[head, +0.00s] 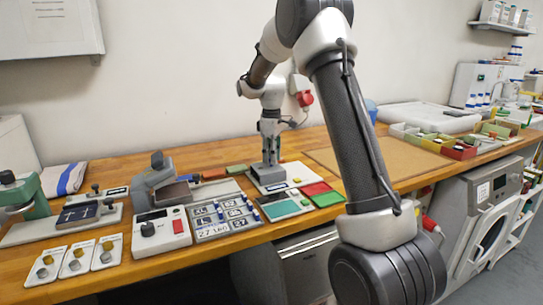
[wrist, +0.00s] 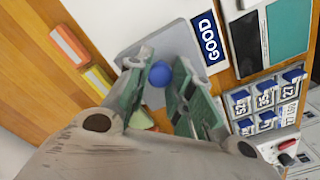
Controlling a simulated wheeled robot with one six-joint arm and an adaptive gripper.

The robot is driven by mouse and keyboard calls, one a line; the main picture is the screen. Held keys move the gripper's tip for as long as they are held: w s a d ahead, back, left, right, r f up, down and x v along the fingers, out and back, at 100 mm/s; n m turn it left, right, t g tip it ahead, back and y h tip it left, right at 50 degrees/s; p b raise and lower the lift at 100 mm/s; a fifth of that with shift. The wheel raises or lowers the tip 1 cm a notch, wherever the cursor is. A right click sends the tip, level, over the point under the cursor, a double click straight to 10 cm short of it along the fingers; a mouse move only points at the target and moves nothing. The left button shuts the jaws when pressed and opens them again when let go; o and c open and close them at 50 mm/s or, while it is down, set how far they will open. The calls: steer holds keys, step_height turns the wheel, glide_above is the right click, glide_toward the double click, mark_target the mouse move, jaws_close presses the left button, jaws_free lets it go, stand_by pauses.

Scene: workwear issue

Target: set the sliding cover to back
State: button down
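A blue ball knob (wrist: 160,73) stands over a grey plate (wrist: 176,40) in the wrist view. The plate lies on a white board beside a dark blue GOOD label (wrist: 208,43). I cannot tell which part is the sliding cover; the grey plate with the knob is the likeliest. My gripper (wrist: 162,66) has its green-padded fingers close on both sides of the knob, seemingly touching it. In the head view my gripper (head: 269,161) points down at the grey plate (head: 270,174) on the white board (head: 290,172). The knob is hidden there.
Red and green panels (head: 322,193) and a teal panel (head: 280,209) lie just right of and in front of the board. A panel of labelled tags (head: 222,218) and a control box (head: 161,231) stand to the left. A brown mat (head: 335,160) lies clear behind my arm.

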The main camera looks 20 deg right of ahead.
steer(key=d, duration=1.1)
steer(key=shift+d, duration=0.4)
steer(key=c, duration=1.2)
jaws_free()
steer(key=shift+d, duration=0.2)
steer(key=shift+a+r, duration=0.1)
steer(key=shift+r, duration=0.05)
step_height(320, 180, up, 12)
